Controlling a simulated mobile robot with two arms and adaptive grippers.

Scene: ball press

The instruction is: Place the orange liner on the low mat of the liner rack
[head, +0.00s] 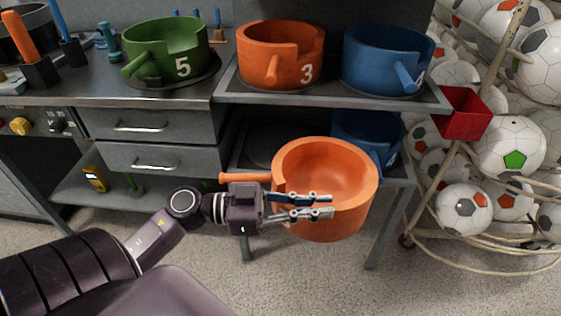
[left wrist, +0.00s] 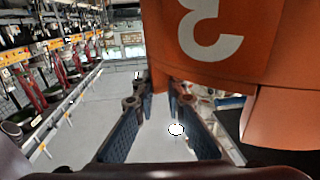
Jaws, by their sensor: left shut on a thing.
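The held orange liner (head: 324,170) is a round open pot with a side handle pointing left, tipped so its inside shows. In the left wrist view the orange liner (left wrist: 265,60) fills the upper right, with a white 3 on its wall. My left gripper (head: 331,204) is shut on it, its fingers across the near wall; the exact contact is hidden. The liner rack (head: 330,97) has two levels. A dark low mat (head: 268,143) shows on the lower shelf, behind and left of the held liner, which hangs in front of this shelf and hides part of it.
Another orange liner marked 3 (head: 281,58) and a blue liner (head: 385,58) stand on the upper shelf. A second blue liner (head: 352,126) stands on the lower shelf at right. A green liner (head: 165,50) sits on the counter. A red bin (head: 463,113) and ball cage are at right.

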